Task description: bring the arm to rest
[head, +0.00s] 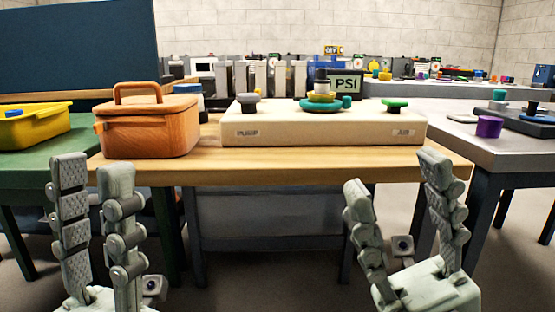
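My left gripper (92,185) stands at the lower left with its fingers pointing up. Its two fingers are apart with an empty gap between them. My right gripper (392,178) stands at the lower right, also pointing up. Its fingers are spread wide, with nothing between them. Both grippers appear in front of the wooden table (300,166), near its front edge in the picture. Neither is seen touching anything. The arms behind the grippers are mostly out of view.
On the table are an orange-brown handled box (150,132) and a cream panel (320,132) with knobs and a PSI display (346,84). A yellow bin (33,125) is on the green table at left.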

